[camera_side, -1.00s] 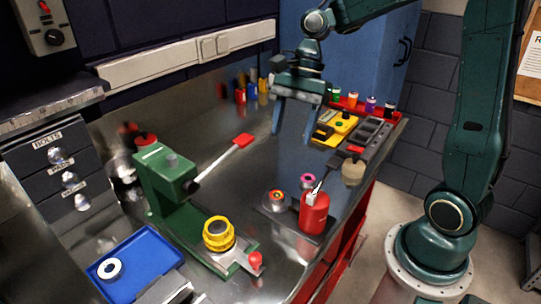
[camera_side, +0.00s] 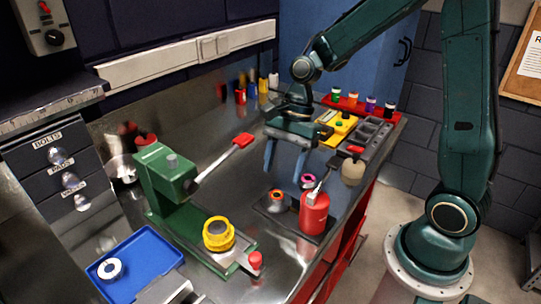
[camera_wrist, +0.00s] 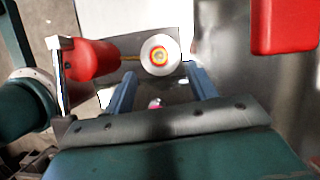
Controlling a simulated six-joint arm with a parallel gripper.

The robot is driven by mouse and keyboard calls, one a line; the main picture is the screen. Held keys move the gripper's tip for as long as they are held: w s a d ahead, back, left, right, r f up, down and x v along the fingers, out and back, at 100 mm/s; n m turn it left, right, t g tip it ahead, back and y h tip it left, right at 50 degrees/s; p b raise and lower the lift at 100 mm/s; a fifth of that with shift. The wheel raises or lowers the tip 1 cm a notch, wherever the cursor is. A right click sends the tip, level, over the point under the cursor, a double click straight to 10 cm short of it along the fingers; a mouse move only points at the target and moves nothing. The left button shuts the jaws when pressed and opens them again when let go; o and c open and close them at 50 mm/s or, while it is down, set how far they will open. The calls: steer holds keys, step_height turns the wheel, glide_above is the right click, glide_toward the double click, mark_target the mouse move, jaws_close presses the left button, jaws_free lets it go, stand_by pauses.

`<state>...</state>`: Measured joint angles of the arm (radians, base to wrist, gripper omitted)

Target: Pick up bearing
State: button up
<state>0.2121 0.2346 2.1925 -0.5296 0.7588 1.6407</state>
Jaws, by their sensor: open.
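My gripper (camera_side: 283,175) is open and empty, pointing down above the dark mat (camera_side: 268,212); its fingertips also show in the wrist view (camera_wrist: 162,72). A small round metal piece with a red and yellow centre (camera_side: 276,200), possibly the bearing, lies on the mat. In the wrist view this round piece (camera_wrist: 160,55) sits just beyond the fingertips, roughly centred between them. A pink-ringed piece (camera_side: 307,181) lies behind it by the right finger; in the wrist view a pink spot (camera_wrist: 155,102) shows between the fingers. Which piece is the bearing, I cannot tell for sure.
A red oil can (camera_side: 314,213) stands close to the right of the pieces. A green press (camera_side: 165,180) with a yellow ring (camera_side: 218,235) is at left. A blue tray (camera_side: 140,250) holds a white ring (camera_side: 110,268).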

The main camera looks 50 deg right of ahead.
mark_target(279, 192)
steer(key=shift+f, duration=0.15)
steer(key=shift+x, duration=2.45)
steer(key=c, duration=1.2)
step_height(279, 192, up, 10)
steer(key=shift+r, duration=0.1)
steer(key=shift+a, duration=0.15)
